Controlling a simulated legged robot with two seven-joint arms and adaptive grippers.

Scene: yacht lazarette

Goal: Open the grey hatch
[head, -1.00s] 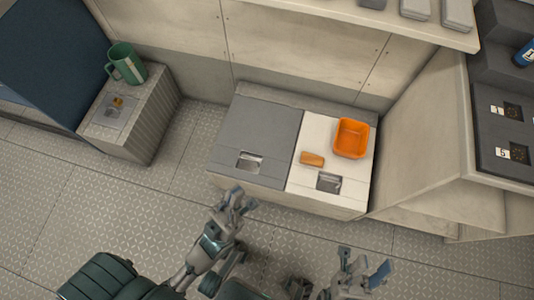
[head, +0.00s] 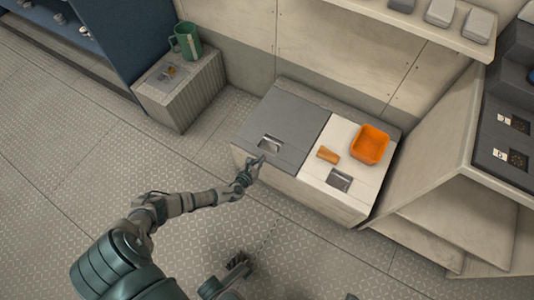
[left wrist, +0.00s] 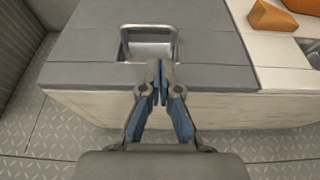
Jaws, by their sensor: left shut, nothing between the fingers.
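The grey hatch (head: 284,118) is a flat lid on the left part of a low cream locker. It lies flush and closed, with a recessed metal pull (head: 271,143) near its front edge. My left gripper (head: 259,161) is shut and empty, just in front of that edge. In the left wrist view the closed fingertips (left wrist: 158,68) appear at the near lip of the recess (left wrist: 149,45). I cannot tell whether they touch it.
A white lid (head: 317,165) beside the hatch carries an orange bin (head: 370,144) and a small orange block (head: 328,155). A green mug (head: 187,42) stands on a ribbed box (head: 180,95) at the left. A shelf (head: 420,25) overhangs behind. Floor in front is open.

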